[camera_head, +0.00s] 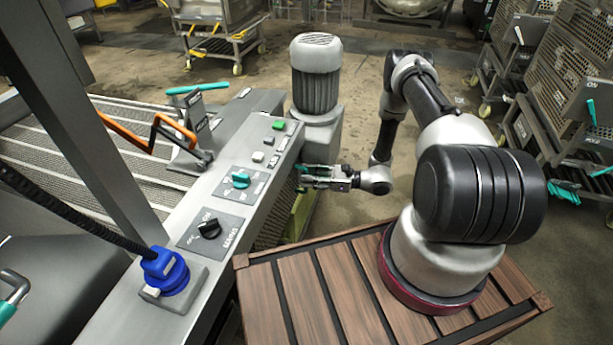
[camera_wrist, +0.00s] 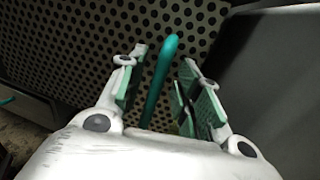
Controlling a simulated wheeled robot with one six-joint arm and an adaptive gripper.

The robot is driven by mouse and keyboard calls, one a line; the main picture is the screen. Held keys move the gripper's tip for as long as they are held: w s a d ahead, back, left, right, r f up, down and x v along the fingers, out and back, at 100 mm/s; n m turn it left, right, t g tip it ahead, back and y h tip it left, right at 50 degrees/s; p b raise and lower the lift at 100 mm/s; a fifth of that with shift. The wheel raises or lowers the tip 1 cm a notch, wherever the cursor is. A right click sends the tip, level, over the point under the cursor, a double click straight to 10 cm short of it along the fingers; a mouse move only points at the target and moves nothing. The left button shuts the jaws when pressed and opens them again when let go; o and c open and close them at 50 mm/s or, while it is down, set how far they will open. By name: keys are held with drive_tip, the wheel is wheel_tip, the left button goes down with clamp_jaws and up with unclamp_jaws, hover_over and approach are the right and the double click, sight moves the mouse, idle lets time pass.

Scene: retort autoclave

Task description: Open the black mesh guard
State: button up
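The black mesh guard (camera_wrist: 70,45) fills much of the wrist view as a dark panel with round holes. A teal bar handle (camera_wrist: 160,80) stands out in front of it. My gripper (camera_wrist: 163,65) is open, with a green-padded finger on each side of the handle. Gaps show between the handle and both fingers; the handle's lower end is hidden behind my gripper body. In the head view, my gripper (camera_head: 308,175) reaches left to the side of the grey control console (camera_head: 165,275). From there, the console and arm hide most of the guard.
The console top carries a teal knob (camera_head: 241,179), a black knob (camera_head: 210,228) and a blue connector (camera_head: 163,270). A grey motor (camera_head: 315,75) stands behind my gripper. Mesh racks (camera_head: 575,60) stand at right. Open floor (camera_head: 345,215) lies below my forearm.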

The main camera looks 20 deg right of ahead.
drive_tip(key=shift+w+a, duration=0.25)
drive_tip(key=shift+a, duration=0.35)
drive_tip(key=shift+c, duration=0.4)
clamp_jaws()
drive_tip(key=shift+s+d, duration=0.1)
